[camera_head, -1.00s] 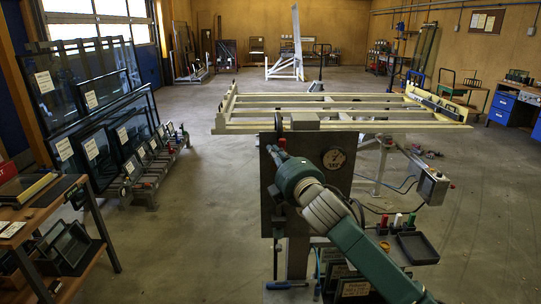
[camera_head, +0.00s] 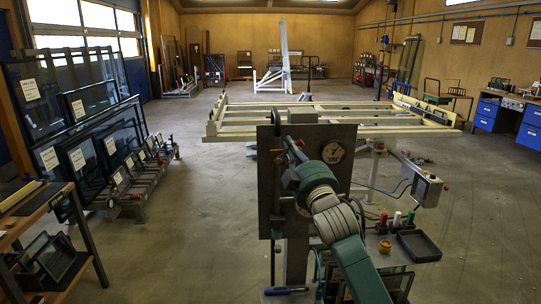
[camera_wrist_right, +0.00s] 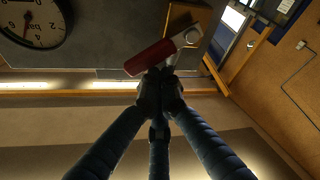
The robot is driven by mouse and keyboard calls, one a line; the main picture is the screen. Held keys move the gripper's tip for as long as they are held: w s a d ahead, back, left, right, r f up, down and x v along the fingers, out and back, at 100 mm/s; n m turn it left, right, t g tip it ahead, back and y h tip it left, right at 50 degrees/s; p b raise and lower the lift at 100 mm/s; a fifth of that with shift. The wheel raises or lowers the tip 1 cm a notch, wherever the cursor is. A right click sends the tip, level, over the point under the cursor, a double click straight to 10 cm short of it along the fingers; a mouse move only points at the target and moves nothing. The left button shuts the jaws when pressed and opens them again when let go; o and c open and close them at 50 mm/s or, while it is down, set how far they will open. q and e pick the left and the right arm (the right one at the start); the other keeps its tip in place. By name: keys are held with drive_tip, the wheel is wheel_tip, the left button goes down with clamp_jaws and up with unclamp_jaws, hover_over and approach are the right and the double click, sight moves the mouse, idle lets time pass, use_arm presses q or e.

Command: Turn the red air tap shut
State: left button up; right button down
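The red air tap is a lever with a red sleeve (camera_wrist_right: 150,57) on a pale metal arm; it lies tilted in the right wrist view, its red end lower left. In the head view it is mostly hidden by my right gripper. My right gripper (camera_head: 297,150) is in front of the upright grey panel (camera_head: 268,200), left of the round gauge (camera_head: 333,153). In the right wrist view its dark fingertips (camera_wrist_right: 161,88) are drawn together right at the lower edge of the red sleeve, seemingly touching it; I see no handle clamped between them. My left gripper is out of view.
A cream tilting frame (camera_head: 330,118) stands behind the panel. Glass panes lean on a rack (camera_head: 150,170) at left. Floor between rack and panel is clear.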

drive_tip(key=shift+d+f+m+t+h+b, duration=0.25)
drive_tip(key=shift+d+f+m+h, duration=0.2)
drive_tip(key=shift+m, duration=0.6)
drive_tip(key=shift+d+f+m+t+h+b, duration=0.15)
drive_tip(key=shift+d+f+m+h+b, duration=0.25)
drive_tip(key=shift+m, duration=0.7)
drive_tip(key=shift+d+f+m+t+h+b, duration=0.25)
drive_tip(key=shift+d+f+m+h, duration=0.2)
drive_tip(key=shift+m, duration=0.6)
drive_tip(key=shift+f, duration=0.1)
